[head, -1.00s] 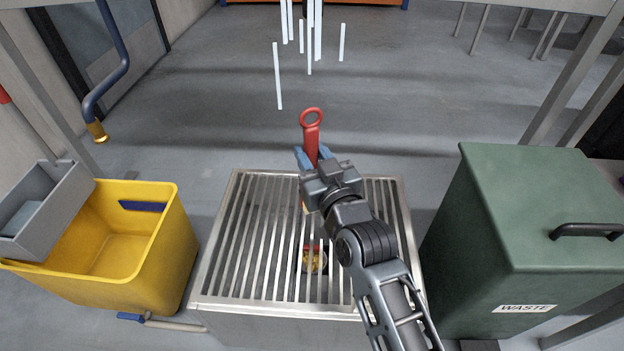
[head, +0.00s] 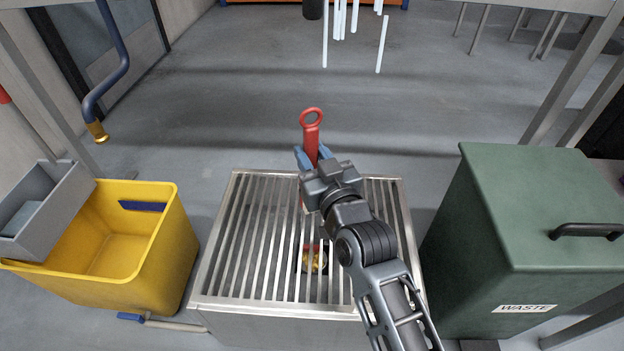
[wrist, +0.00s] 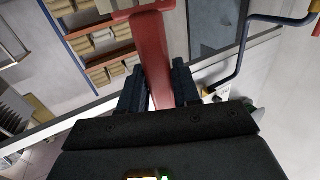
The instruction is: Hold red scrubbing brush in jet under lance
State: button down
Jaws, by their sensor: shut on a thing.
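The red scrubbing brush (head: 311,133) stands upright with its ringed handle end up. My gripper (head: 312,158) is shut on its handle, over the far part of the metal grate. The brush's lower end is mostly hidden behind my gripper. In the wrist view the red handle (wrist: 152,60) is between my two dark fingers. A dark cylinder (head: 312,9), perhaps the lance's end, shows at the top edge. White jet streaks (head: 340,20) show to its right, higher in the picture than the brush and apart from it there.
The slatted grate (head: 250,235) is under my arm, with a small yellow and red thing (head: 314,260) visible through the slats. A yellow tub (head: 180,250) stands left, a green waste bin (head: 520,215) right. A blue pipe (head: 120,65) with a brass end hangs left.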

jog(key=shift+s+r+p, duration=0.2)
jog(key=shift+s+p, duration=0.4)
jog(key=shift+p, duration=0.3)
jog(key=s+p, duration=1.4)
jog(key=p, duration=0.2)
jog(key=shift+s+a+f, duration=0.2)
jog(key=shift+s+a, duration=0.1)
jog(key=shift+s, duration=0.1)
dwell(1.3)
